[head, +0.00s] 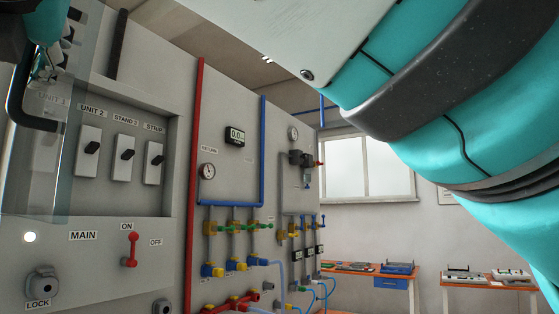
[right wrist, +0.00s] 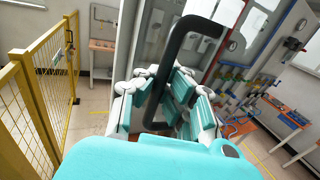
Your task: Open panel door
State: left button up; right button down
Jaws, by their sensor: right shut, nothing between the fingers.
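The clear panel door (head: 62,165) stands at the left of the head view, in front of the UNIT 1 switch. It looks swung out from the grey panel (head: 100,205); the UNIT 2, STAND 2 and STRIP switches (head: 123,155) show uncovered. The door's black bar handle (head: 14,108) also crosses the right wrist view (right wrist: 188,35). My right gripper (right wrist: 168,98) is shut and empty, close to the handle; whether they touch is unclear. Part of it shows at the head view's upper left (head: 48,58). My left gripper is out of view.
Below the switches are a red ON/OFF lever (head: 131,250) and a LOCK knob (head: 42,284). Pipes and valves (head: 235,228) line the wall further right. A yellow mesh fence (right wrist: 40,90) stands left in the wrist view, with open floor beside it. Orange benches (head: 385,272) stand at the back.

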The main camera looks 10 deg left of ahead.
jog(key=shift+s, duration=0.1)
jog(key=c, duration=1.6)
grip_release()
jog(key=shift+s+d, duration=0.15)
jog(key=shift+d, duration=0.1)
jog(key=shift+c, duration=0.2)
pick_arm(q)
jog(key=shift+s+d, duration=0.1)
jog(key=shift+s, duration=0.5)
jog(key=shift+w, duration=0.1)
pick_arm(e)
jog(key=v, duration=1.2)
jog(key=shift+s+r, duration=0.1)
jog(key=shift+s, duration=0.05)
jog(key=shift+a, duration=0.1)
